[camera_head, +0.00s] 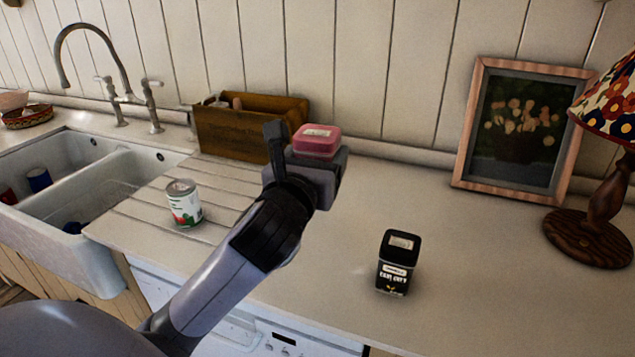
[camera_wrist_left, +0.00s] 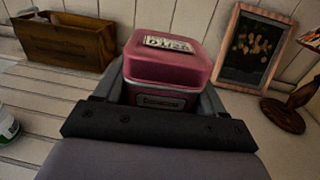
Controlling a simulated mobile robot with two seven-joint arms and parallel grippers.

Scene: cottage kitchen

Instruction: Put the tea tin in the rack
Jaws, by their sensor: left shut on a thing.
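A pink tin (camera_head: 317,139) with a pale label on its lid is held in my left gripper (camera_head: 308,160), above the counter near the back wall. In the left wrist view the pink tin (camera_wrist_left: 168,62) sits upright between the two fingers of the gripper (camera_wrist_left: 158,98). A black tin (camera_head: 398,263) with white lettering, partly legible as "Earl Grey", stands upright on the counter to the right, apart from the gripper. A brown wooden box (camera_head: 228,135), possibly the rack, stands against the wall, left of my gripper. Its inside is mostly hidden. My right gripper is not in view.
A white can (camera_head: 184,203) stands on the grooved drainboard (camera_head: 150,228), beside the sink (camera_head: 78,222). A framed picture (camera_head: 520,128) leans against the wall; a lamp (camera_head: 603,205) stands at the right. The counter (camera_head: 480,260) around the black tin is clear.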

